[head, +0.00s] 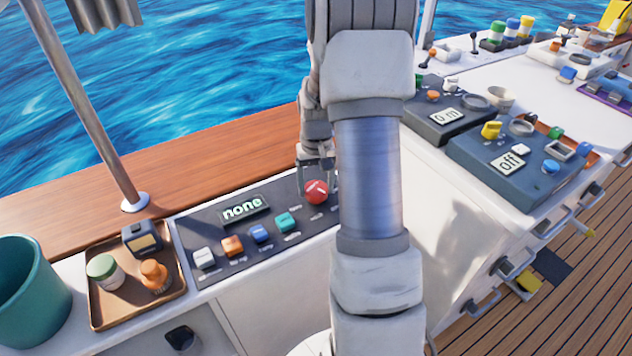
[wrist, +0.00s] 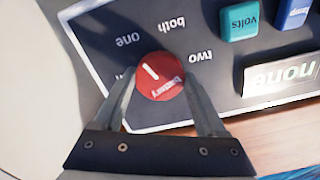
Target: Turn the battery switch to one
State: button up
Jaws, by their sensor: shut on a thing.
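The battery switch is a round red knob (wrist: 160,77) on a dark panel; it also shows in the head view (head: 316,192). A white line on the knob slants toward the upper left in the wrist view, roughly toward the label "one" (wrist: 128,40). The labels "both" (wrist: 172,22) and "two" (wrist: 202,57) lie around it; another label on the left is mostly hidden by a finger. My gripper (wrist: 160,92) is shut on the knob, one finger on each side. The panel display (head: 243,209) reads "none".
Several coloured buttons (head: 260,233) sit in a row left of the knob. A brown tray (head: 98,318) with small items and a teal cup (head: 30,295) stand farther left. To the right, a blue panel (head: 505,185) shows "off". My arm hides part of the console.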

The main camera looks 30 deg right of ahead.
aim_at(316, 188)
jog(key=shift+n, duration=0.7)
jog(key=o, duration=1.3)
notch_tip(316, 188, up, 18)
jog(key=p, duration=0.4)
jog(key=shift+f, duration=0.25)
